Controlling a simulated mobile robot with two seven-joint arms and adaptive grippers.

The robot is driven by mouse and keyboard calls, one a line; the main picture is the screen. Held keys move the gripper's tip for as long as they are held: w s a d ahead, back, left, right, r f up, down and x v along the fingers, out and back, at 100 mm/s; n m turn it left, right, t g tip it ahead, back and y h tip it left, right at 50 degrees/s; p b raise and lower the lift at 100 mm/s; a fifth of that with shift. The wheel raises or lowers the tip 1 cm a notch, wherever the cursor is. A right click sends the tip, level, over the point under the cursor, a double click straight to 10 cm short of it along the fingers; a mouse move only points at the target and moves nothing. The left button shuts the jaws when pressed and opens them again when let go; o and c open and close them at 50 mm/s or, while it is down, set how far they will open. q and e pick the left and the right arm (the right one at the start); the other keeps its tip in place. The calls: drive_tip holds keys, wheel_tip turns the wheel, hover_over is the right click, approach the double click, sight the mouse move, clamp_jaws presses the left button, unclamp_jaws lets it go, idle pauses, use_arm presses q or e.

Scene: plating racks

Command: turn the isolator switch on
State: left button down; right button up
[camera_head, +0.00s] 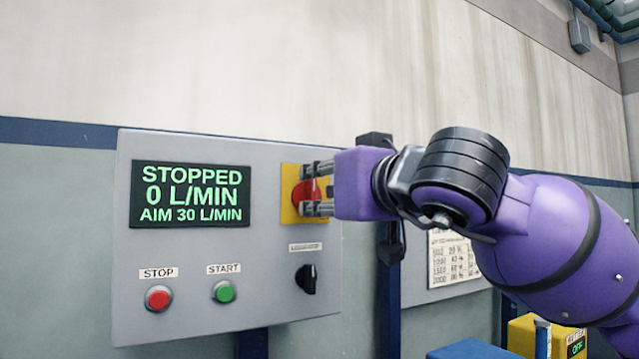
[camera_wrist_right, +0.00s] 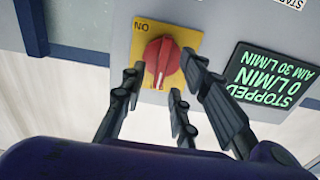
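The isolator switch is a red rotary knob (camera_head: 300,193) on a yellow plate (camera_head: 289,214), at the right of the grey control panel. In the right wrist view, which is turned over, the red knob (camera_wrist_right: 162,64) and an "ON" label on the yellow plate (camera_wrist_right: 192,38) show. The knob's grip bar runs roughly upright in that picture. My right gripper (camera_head: 316,191) is in front of the knob, its fingers spread. In the wrist view its fingers (camera_wrist_right: 163,84) stand apart on either side of the knob; contact cannot be told. My left gripper is not in view.
The grey panel (camera_head: 200,315) also has a display (camera_head: 190,194) reading "STOPPED 0 L/MIN AIM 30 L/MIN", a red stop button (camera_head: 158,298), a green start button (camera_head: 224,291) and a black selector knob (camera_head: 306,279). A yellow box (camera_head: 524,335) stands low at the right.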

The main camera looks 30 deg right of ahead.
drive_tip(key=shift+w, duration=0.95)
drive_tip(key=c, duration=0.7)
clamp_jaws()
